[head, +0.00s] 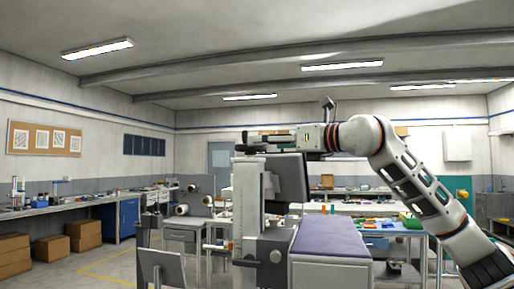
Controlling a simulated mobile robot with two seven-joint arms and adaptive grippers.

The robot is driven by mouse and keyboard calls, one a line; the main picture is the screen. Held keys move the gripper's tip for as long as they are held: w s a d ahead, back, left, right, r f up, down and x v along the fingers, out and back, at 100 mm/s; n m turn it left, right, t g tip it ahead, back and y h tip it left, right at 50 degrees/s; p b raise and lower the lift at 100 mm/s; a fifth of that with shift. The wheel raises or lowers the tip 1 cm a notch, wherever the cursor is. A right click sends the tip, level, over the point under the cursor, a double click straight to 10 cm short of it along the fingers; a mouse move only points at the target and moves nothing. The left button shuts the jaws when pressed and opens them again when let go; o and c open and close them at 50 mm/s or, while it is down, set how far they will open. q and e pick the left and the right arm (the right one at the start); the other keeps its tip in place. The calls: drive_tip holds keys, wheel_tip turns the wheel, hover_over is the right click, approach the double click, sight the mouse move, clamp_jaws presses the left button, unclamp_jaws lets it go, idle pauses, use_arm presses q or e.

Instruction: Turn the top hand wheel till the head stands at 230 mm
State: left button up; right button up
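A grey machine column (246,208) stands upright near the middle of the head view, with a pale strip along its front. A dark boxy part (292,178) sits at its right, just under my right gripper. My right gripper (246,142) reaches in from the right and lies level over the top of the column. The top hand wheel cannot be made out clearly there; the gripper covers that spot. Whether the fingers are shut on anything cannot be told. The scale marks are too small to read. My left gripper is not in view.
A bench with a purple pad (330,236) stands right of the column. A grey chair-like stand (162,268) is at front left. Cardboard boxes (51,249) line the left wall. Open floor lies between.

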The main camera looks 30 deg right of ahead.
drive_tip(key=p+x, duration=0.1)
drive_tip(key=x, duration=0.5)
drive_tip(key=shift+w, duration=0.35)
drive_tip(key=shift+w+a+f, duration=0.1)
drive_tip(key=shift+w+a, duration=0.1)
drive_tip(key=shift+w, duration=0.45)
drive_tip(key=c, duration=1.1)
